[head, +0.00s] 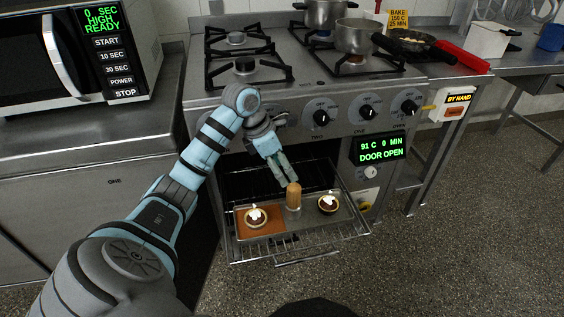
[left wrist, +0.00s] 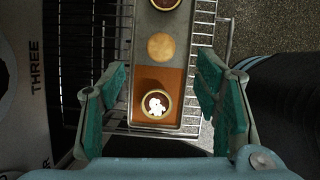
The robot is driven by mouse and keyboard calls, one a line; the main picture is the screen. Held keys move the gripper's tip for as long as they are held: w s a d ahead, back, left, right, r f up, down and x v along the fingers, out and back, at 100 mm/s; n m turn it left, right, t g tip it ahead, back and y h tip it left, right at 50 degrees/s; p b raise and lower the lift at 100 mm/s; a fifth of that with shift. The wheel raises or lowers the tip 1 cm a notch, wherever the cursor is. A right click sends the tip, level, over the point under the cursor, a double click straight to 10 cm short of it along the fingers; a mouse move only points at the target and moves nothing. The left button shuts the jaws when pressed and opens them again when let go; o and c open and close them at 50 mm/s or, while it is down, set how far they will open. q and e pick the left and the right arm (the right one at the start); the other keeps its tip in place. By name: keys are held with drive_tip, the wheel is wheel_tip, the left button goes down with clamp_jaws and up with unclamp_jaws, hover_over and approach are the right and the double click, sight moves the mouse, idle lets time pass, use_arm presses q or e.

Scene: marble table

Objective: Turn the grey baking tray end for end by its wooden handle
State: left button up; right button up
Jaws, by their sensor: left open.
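The grey baking tray (head: 273,211) lies on the wire rack pulled out of the open oven. Its wooden handle (head: 293,196) stands upright at the middle. A filled tart with a white top (head: 255,216) sits on the orange-brown patch (head: 262,231) at the left end; another tart (head: 328,203) sits at the right end. My left gripper (head: 287,179) is open and empty, just above the handle. In the left wrist view the handle's round top (left wrist: 161,46) shows beyond the spread fingers (left wrist: 160,72), apart from both. My right gripper is out of view.
The oven front with knobs (head: 321,118) rises behind the tray, and its display (head: 380,147) reads door open. Pots (head: 357,37) and a red-handled pan (head: 410,45) stand on top. A microwave (head: 60,50) is at left. The floor at right is clear.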

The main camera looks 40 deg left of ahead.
sight(297, 186)
use_arm(q)
drive_tip(key=b+x, duration=0.4)
drive_tip(key=x, duration=0.8)
drive_tip(key=shift+w+d+f, duration=0.15)
drive_tip(key=shift+f, duration=0.1)
drive_tip(key=shift+w+f, duration=0.1)
drive_tip(key=shift+f, duration=0.15)
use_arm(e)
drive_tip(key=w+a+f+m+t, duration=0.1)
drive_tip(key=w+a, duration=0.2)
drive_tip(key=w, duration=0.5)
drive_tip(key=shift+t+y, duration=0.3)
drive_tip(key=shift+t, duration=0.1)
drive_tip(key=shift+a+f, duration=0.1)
use_arm(q)
clamp_jaws()
drive_tip(key=shift+r+p, duration=0.75)
drive_tip(key=shift+r, duration=0.25)
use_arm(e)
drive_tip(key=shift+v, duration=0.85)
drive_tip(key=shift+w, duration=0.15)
